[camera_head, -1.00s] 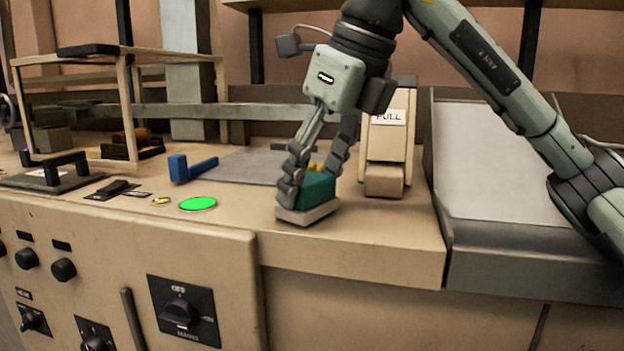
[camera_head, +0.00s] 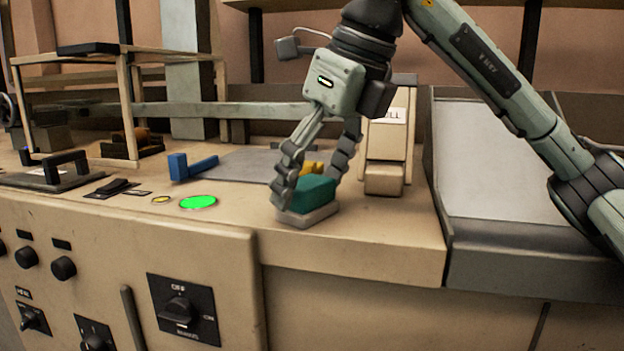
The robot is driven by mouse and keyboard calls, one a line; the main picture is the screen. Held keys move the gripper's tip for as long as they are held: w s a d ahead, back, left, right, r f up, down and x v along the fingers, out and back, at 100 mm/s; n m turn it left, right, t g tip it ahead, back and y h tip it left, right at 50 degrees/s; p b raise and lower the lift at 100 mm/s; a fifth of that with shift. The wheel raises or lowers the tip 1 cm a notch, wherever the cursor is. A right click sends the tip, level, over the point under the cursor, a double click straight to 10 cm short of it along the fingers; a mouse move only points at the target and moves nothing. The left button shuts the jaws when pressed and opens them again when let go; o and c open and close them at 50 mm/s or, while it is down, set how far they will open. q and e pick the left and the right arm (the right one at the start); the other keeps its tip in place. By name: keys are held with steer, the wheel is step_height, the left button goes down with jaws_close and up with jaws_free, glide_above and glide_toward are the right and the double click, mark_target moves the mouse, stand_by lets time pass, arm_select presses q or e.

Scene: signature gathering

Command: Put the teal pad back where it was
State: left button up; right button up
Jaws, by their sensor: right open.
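The teal pad (camera_head: 315,194) is a small block that sits on a low pale base (camera_head: 309,216) near the front edge of the counter. My right gripper (camera_head: 312,182) comes down from above with its fingers apart around the pad. Its left finger is by the pad's left side and its right finger is behind the pad's right side. The pad shows between the fingers. I cannot tell whether either finger touches it. My left gripper is not in view.
A dispenser (camera_head: 385,150) with a pull label stands right of the gripper. A yellow object (camera_head: 313,168) is behind the pad. A blue-handled thing (camera_head: 190,167) and a green disc (camera_head: 198,202) lie to the left. A sloped grey panel (camera_head: 490,175) is at right. Free counter (camera_head: 390,235) lies in front right.

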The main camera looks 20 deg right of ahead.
steer(key=shift+r, duration=0.35)
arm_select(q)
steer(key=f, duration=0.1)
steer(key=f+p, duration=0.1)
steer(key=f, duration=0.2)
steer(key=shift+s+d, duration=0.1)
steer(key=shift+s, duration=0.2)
arm_select(e)
steer(key=v, duration=1.1)
steer(key=shift+r, duration=0.3)
steer(key=shift+s, duration=0.1)
